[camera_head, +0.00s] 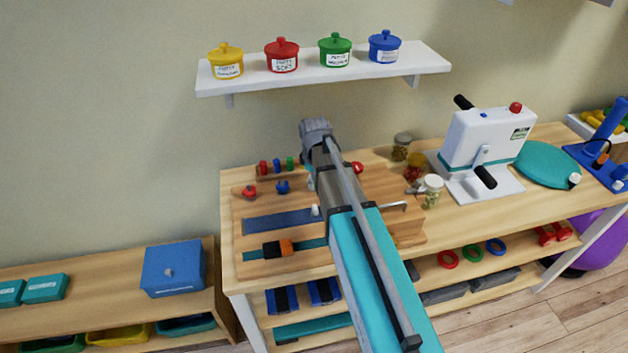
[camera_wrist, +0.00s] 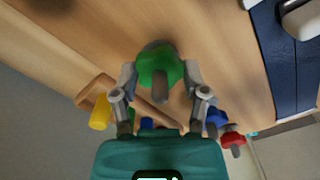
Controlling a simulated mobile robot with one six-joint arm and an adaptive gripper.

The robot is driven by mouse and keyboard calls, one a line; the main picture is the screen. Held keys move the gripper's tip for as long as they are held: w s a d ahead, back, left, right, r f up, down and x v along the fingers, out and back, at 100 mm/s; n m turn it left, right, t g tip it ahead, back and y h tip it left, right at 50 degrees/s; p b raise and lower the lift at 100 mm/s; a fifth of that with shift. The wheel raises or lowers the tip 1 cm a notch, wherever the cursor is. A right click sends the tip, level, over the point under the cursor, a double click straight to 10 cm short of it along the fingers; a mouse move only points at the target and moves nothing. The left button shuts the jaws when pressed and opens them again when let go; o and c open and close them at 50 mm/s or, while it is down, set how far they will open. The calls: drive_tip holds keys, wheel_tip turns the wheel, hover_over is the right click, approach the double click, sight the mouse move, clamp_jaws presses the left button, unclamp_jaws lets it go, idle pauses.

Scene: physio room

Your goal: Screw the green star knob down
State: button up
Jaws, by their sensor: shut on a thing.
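The green star knob (camera_wrist: 160,64) shows in the wrist view, at the top middle, against the wooden board (camera_wrist: 90,35). A grey stud end shows at its centre. My gripper (camera_wrist: 160,76) has its two grey fingers on either side of the knob and is shut on it. In the head view my arm hides both the green knob and the fingertips. How far down the knob sits cannot be told. The wooden board (camera_head: 240,228) lies on the table in the head view, with a red knob (camera_head: 250,191) and a blue knob (camera_head: 283,187) left of my arm.
In the wrist view a yellow piece (camera_wrist: 100,112), a blue piece (camera_wrist: 217,118) and a red piece (camera_wrist: 232,140) stand near my gripper. Jars (camera_head: 432,190) and a white device (camera_head: 485,145) stand to the right. A shelf with coloured pots (camera_head: 325,73) hangs above.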

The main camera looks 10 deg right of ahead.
drive_tip(key=m, duration=1.2)
drive_tip(key=shift+m, duration=0.3)
drive_tip(key=m, duration=0.6)
drive_tip(key=shift+w+d, duration=0.1)
drive_tip(key=m, duration=0.6)
drive_tip(key=shift+m, duration=0.3)
drive_tip(key=o, duration=1.2)
drive_tip(key=shift+c, duration=0.2)
